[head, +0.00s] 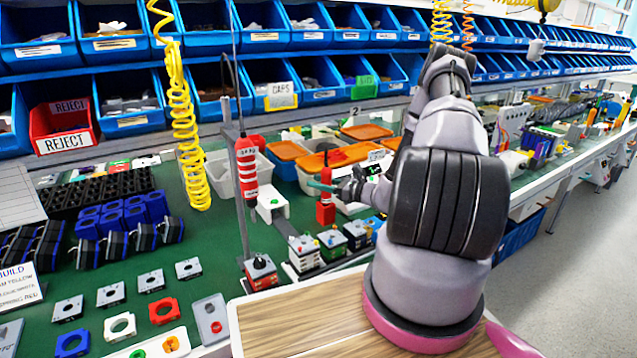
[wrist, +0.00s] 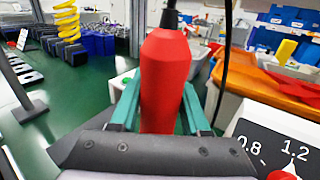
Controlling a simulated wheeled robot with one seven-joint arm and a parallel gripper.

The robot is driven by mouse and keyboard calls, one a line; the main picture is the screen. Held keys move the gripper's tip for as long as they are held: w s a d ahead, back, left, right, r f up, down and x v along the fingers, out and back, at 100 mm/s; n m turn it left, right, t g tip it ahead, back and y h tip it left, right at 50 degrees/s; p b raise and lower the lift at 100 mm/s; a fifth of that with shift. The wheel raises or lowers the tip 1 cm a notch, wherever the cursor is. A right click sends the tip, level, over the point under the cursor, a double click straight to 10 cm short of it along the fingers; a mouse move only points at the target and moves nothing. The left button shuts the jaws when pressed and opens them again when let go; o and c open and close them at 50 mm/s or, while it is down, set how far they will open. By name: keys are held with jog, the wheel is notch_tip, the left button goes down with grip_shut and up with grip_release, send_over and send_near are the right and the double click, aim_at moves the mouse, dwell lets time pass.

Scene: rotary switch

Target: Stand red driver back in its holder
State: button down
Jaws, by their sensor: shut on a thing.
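My gripper (head: 330,186) has teal fingers and is shut on a red driver (head: 325,209), which is upright among the parts on the green bench. In the wrist view the red driver (wrist: 165,80) stands between the two teal fingers (wrist: 160,108), with a dark top and cable above it. Its lower end is hidden behind my gripper there. A second red driver (head: 246,168) with white markings hangs to the left, apart from my gripper. A pale upright block (head: 272,204) stands between the two drivers; I cannot tell whether it is the holder.
Small switch boxes (head: 303,252) stand close in front of the held driver. Orange-lidded bins (head: 290,150) are behind it. A dial panel marked 0.8 and 1.2 (wrist: 270,145) is close at lower right. A yellow coiled hose (head: 190,140) hangs at left.

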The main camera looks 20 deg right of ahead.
jog(key=shift+f, duration=0.25)
dwell(0.5)
jog(key=shift+c, duration=1.5)
grip_release()
jog(key=v, duration=1)
jog(key=shift+s+d, duration=0.25)
jog(key=shift+s, duration=0.1)
